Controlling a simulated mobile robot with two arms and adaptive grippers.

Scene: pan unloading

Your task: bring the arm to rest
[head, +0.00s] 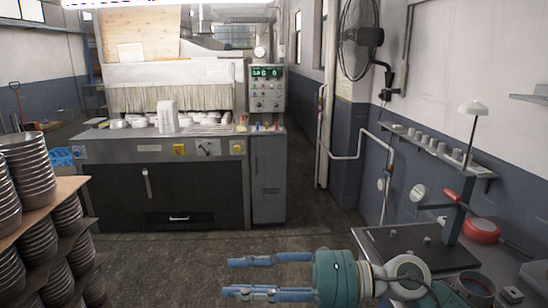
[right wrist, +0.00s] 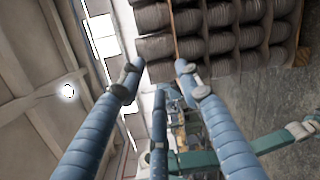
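My right gripper (head: 236,277) is at the lower middle of the head view, with its arm coming in from the lower right. Its blue fingers point left and are spread apart with nothing between them. In the right wrist view the fingers of the right gripper (right wrist: 157,70) also stand apart and empty. The gripper touches nothing that I can see. My left gripper does not show in the head view.
Stacked metal pans (head: 28,170) stand on a rack at the left; they also show in the right wrist view (right wrist: 225,15). A machine (head: 160,190) with a control panel (head: 266,88) stands ahead. The middle floor is clear.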

